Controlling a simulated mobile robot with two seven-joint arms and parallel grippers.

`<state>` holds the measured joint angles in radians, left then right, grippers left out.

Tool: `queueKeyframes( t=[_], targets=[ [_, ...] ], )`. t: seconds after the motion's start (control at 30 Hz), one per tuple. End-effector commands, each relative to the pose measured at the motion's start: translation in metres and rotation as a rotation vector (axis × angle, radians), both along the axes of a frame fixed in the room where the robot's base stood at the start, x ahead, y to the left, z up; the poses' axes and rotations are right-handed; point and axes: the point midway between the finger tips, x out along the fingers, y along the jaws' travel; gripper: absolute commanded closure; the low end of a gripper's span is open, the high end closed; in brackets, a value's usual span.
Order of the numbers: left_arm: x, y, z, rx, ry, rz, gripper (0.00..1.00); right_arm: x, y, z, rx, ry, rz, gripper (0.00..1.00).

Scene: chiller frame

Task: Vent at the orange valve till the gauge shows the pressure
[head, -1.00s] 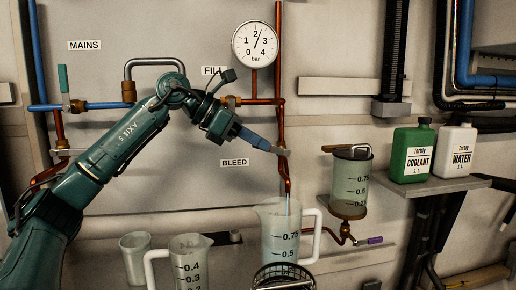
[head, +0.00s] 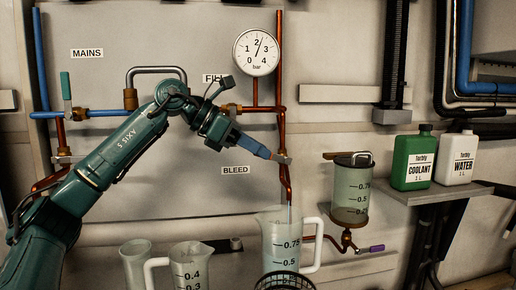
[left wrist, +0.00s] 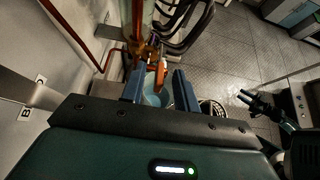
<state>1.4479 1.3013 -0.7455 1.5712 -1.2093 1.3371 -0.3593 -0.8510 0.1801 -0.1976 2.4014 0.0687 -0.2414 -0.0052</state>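The orange valve lever (left wrist: 161,72) shows in the left wrist view between and just beyond my left fingers; an orange bit shows at the fingertips in the head view. My left gripper (head: 270,154) is at the bleed valve on the copper pipe, right of the BLEED label (head: 236,170). Its fingers (left wrist: 159,88) stand apart; contact with the lever cannot be told. The round gauge (head: 257,52) has its needle a little past 2 bar. A thin bluish stream runs from the pipe end into the measuring jug (head: 279,247). My right gripper (left wrist: 246,98) is empty, fingers apart.
Two more vessels, a cup (head: 136,262) and a jug (head: 190,265), stand left of the measuring jug. A dark mesh basket (head: 285,281) is in front. A clear tank (head: 351,188), green COOLANT bottle (head: 412,160) and white WATER bottle (head: 457,160) are at right.

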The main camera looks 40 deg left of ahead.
Motion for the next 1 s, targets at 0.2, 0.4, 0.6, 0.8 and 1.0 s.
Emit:
queueKeyframes(
  t=[0.2,0.4,0.6,0.8,1.0],
  targets=[
    [-0.027,0.024,0.025,-0.002,-0.005,0.005,0.69,0.0,0.001,-0.001,0.001,0.018,0.003,0.63],
    [-0.056,0.049,0.048,-0.002,-0.004,0.005,0.69,0.002,0.005,0.0,0.006,0.032,0.01,0.63],
    [-0.075,0.065,0.063,-0.001,-0.004,0.003,0.69,0.003,0.007,-0.005,0.007,0.051,0.016,0.63],
    [-0.081,0.069,0.067,-0.001,-0.003,0.002,0.69,0.005,0.007,-0.005,0.006,0.053,0.016,0.63],
    [-0.081,0.069,0.067,-0.001,-0.003,0.002,0.69,0.006,0.007,-0.005,0.01,0.055,0.013,0.63]
  ],
)
